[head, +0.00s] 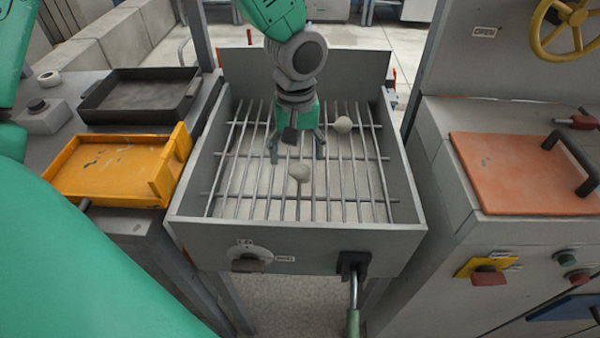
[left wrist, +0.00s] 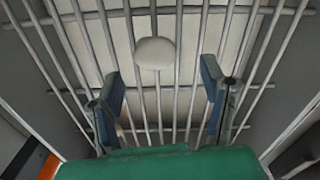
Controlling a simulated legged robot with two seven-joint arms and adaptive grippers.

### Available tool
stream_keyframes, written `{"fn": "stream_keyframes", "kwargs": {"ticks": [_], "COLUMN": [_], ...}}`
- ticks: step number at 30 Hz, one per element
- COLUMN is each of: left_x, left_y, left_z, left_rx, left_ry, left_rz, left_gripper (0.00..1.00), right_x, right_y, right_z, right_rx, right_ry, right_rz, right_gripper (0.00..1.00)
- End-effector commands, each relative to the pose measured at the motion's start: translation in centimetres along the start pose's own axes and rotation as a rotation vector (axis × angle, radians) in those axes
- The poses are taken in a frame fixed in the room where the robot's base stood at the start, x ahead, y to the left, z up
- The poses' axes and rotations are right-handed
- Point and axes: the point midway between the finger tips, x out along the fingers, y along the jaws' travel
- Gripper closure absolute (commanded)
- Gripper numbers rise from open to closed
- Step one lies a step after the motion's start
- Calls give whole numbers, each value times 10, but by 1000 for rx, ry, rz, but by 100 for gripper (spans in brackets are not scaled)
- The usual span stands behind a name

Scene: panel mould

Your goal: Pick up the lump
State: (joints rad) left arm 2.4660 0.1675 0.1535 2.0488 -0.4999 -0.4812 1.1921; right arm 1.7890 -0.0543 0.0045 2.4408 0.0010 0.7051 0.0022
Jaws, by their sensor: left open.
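My right gripper is not in view.
The grate box (head: 300,236) has raised walls, with a dial (head: 248,257) and a lever (head: 353,290) on its front. A yellow tray (head: 110,172) and a black tray (head: 140,95) stand at left. An orange lid (head: 520,175) lies on the right cabinet.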

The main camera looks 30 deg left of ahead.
Motion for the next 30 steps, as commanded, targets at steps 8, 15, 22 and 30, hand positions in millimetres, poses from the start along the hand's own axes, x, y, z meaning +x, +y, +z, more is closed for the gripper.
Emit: {"fn": "stream_keyframes", "kwargs": {"ticks": [8, 15, 22, 30], "left_x": [31, 53, 54, 53], "left_y": [5, 4, 3, 4], "left_z": [5, 4, 3, 3], "left_rx": [1, 1, 1, 0], "left_ry": [0, 2, 1, 2], "left_rz": [-6, -3, 0, -2], "left_gripper": [34, 34, 42, 91], "right_x": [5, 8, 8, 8], "right_y": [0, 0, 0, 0], "right_z": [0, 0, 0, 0], "right_rx": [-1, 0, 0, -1], "right_ry": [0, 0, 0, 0], "right_rz": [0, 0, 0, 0], "right_gripper": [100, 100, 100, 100]}}
